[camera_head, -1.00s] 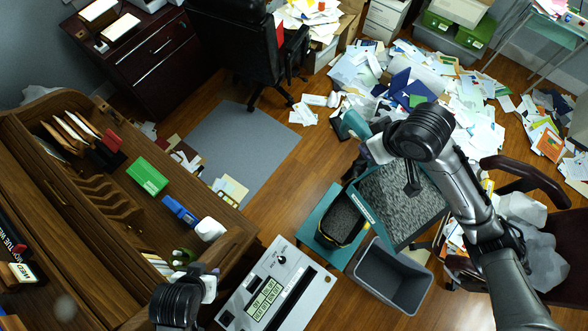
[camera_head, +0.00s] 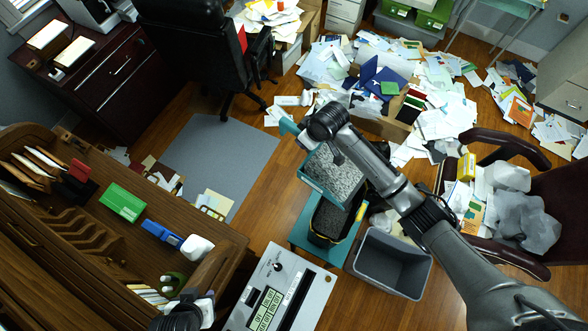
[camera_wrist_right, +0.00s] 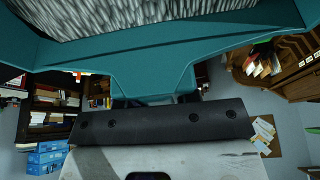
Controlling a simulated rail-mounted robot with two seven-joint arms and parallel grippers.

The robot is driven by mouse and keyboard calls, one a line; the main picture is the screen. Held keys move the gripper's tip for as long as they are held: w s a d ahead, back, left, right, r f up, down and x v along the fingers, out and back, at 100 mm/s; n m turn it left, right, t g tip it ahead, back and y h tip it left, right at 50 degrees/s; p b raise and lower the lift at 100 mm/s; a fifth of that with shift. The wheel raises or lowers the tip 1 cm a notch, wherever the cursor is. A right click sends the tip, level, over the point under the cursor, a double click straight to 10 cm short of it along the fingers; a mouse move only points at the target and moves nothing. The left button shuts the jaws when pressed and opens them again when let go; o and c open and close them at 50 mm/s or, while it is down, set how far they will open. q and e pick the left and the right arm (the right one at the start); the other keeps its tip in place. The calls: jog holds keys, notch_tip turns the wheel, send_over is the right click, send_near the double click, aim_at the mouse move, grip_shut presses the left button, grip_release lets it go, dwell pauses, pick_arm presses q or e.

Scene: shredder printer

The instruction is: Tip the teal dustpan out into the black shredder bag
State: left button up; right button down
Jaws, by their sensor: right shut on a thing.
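The teal dustpan (camera_head: 309,181) is held in the air in the head view, filled with grey shreds (camera_head: 338,172). Its near edge overlaps the far part of the black shredder bag (camera_head: 325,235) in the picture. The bag sits in a teal bin (camera_head: 299,232), its opening partly hidden by the pan. My right gripper (camera_head: 296,131) is shut on the dustpan's handle at the far side. The pan (camera_wrist_right: 150,62) and its shreds (camera_wrist_right: 160,18) fill the top of the right wrist view. My left gripper (camera_head: 205,305) is at the bottom edge, its fingers unclear.
The grey shredder top (camera_head: 278,290) lies left of the bag, near the wooden desk (camera_head: 215,240). An empty grey bin (camera_head: 390,265) stands to the right. Papers (camera_head: 440,105) litter the floor behind. A chair (camera_head: 505,255) with plastic bags stands at the right.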

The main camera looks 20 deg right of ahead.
jog(key=a+f+n+b, duration=0.2)
jog(key=a+f+b, duration=0.1)
jog(key=f, duration=1.6)
jog(key=shift+a+y, duration=0.3)
jog(key=shift+a, duration=0.05)
jog(key=shift+f+g, duration=0.1)
jog(key=shift+g, duration=0.2)
